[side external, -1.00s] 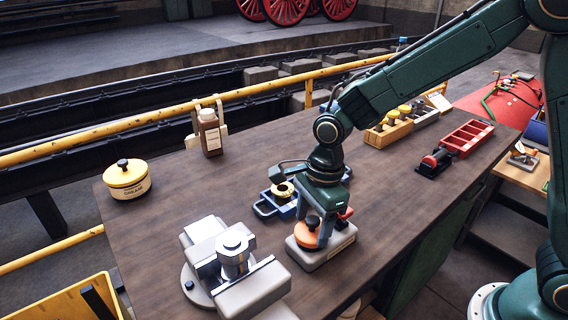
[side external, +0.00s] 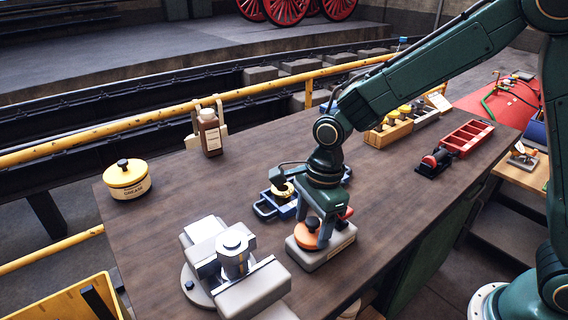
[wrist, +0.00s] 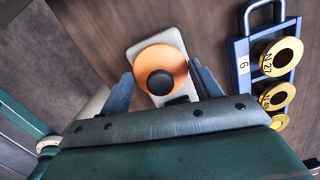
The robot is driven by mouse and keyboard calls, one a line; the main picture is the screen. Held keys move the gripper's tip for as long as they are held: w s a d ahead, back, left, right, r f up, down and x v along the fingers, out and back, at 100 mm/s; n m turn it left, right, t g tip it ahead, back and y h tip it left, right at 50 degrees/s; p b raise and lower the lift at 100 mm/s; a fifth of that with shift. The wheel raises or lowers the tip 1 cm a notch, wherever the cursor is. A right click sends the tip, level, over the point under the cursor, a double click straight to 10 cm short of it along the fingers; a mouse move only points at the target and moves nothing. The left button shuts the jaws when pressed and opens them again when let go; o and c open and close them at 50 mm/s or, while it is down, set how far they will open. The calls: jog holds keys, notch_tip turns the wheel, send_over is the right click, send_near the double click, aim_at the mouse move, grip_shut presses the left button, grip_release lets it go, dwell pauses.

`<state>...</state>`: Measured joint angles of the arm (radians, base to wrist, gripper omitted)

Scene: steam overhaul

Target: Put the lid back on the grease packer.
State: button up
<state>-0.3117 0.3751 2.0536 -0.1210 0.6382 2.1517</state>
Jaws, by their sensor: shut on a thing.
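An orange round lid with a black knob (side external: 306,241) is between the fingers of my gripper (side external: 318,236), which is shut on it. The wrist view shows the orange lid (wrist: 177,62) from above, a finger on each side. It is over a light grey block (side external: 322,261) with a label on its side, which also shows in the wrist view (wrist: 138,50). I cannot tell whether the lid touches the block. A cream pot marked GREASE (side external: 131,191), with a yellow lid and black knob, stands at the table's far left.
A grey vise (side external: 245,285) stands close on the left. A blue tray with brass rings (side external: 268,206) is just behind my gripper, right in the wrist view (wrist: 241,60). A brown bottle (side external: 210,135) is at the back edge. The middle left of the table is clear.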

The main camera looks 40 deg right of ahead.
jog(key=o, duration=1.3)
jog(key=shift+r, duration=0.1)
jog(key=shift+r, duration=3.4)
grip_shut()
